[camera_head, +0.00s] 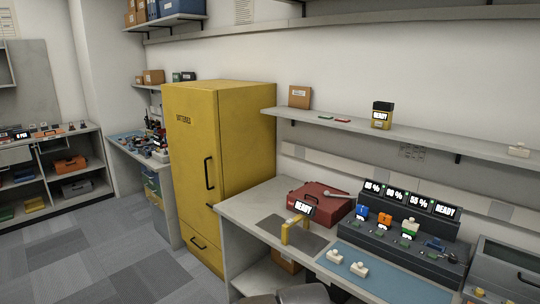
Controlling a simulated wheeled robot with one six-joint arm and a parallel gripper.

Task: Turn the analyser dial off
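No label in the head view marks an analyser, and its dial is too small to pick out. A small yellow-framed device (288,232) with a tilted screen (304,208) reading "READY" stands on a dark mat on the workbench. A black and yellow unit (381,116) on the wall shelf also reads "READY". A dark charging station (400,242) on the bench has several lit displays, with blue, orange and green-topped units in its slots. I cannot tell which of these is the analyser. My gripper is not in view.
A tall yellow cabinet (222,165) stands left of the bench (246,207). A red case (321,202) lies behind the yellow-framed device. Pale blocks lie on a blue mat (385,278) in front. A grey box (508,268) is at right. The tiled floor (95,250) at left is clear.

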